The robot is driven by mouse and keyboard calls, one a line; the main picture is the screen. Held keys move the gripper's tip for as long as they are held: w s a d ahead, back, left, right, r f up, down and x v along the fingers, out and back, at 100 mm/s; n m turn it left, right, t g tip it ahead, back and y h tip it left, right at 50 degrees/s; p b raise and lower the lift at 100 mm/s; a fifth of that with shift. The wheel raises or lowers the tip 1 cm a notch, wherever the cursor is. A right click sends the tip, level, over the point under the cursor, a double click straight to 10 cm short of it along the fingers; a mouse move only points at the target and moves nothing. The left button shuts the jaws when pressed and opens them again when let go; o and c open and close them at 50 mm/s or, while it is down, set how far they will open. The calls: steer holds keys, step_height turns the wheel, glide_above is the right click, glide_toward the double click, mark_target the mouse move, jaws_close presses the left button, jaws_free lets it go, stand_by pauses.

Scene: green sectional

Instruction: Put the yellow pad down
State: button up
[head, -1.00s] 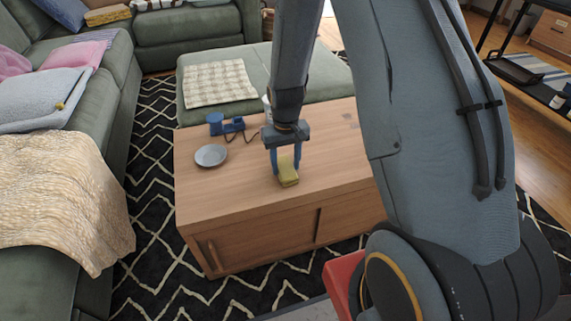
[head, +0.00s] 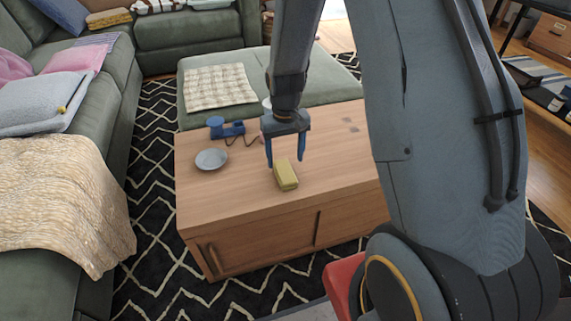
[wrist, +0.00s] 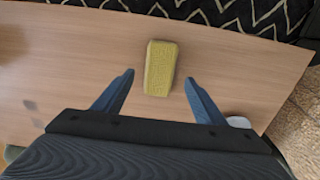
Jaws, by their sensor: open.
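The yellow pad (head: 286,175) lies flat on the wooden coffee table (head: 225,205), near the middle of its top. My gripper (head: 286,162) is open and empty, with its blue fingers just above and behind the pad in the head view. In the wrist view the pad (wrist: 160,68) lies beyond the fingertips of my gripper (wrist: 158,78), in line with the gap between them. The fingers do not touch it there.
A grey plate (head: 211,159) and a blue object with a cord (head: 226,128) are at the table's back left. A green ottoman with a checked cloth (head: 217,88) stands behind it. A green sofa (head: 55,240) is at the left. The table's front left is clear.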

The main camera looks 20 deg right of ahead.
mark_target(285, 172)
steer(key=s+a+r+n+p, duration=0.1)
steer(key=s+a+r, duration=0.3)
steer(key=r, duration=0.5)
steer(key=s+a+r, duration=0.2)
steer(key=s+r, duration=0.4)
steer(key=r, duration=0.3)
steer(key=s+a+r+n, duration=0.1)
steer(key=s+r, duration=0.2)
steer(key=s, duration=0.4)
steer(key=s+a+r+n, duration=0.1)
steer(key=s+a+r, duration=0.1)
steer(key=s, duration=0.6)
steer(key=shift+a+r+y, duration=0.25)
steer(key=shift+r+y, duration=0.05)
steer(key=shift+r, duration=0.5)
steer(key=shift+w, duration=0.1)
steer(key=d+r+m+p, duration=0.3)
steer(key=d+r+p, duration=0.6)
steer(key=p, duration=0.9)
steer(key=shift+d+r, duration=0.15)
steer(key=shift+r, duration=0.45)
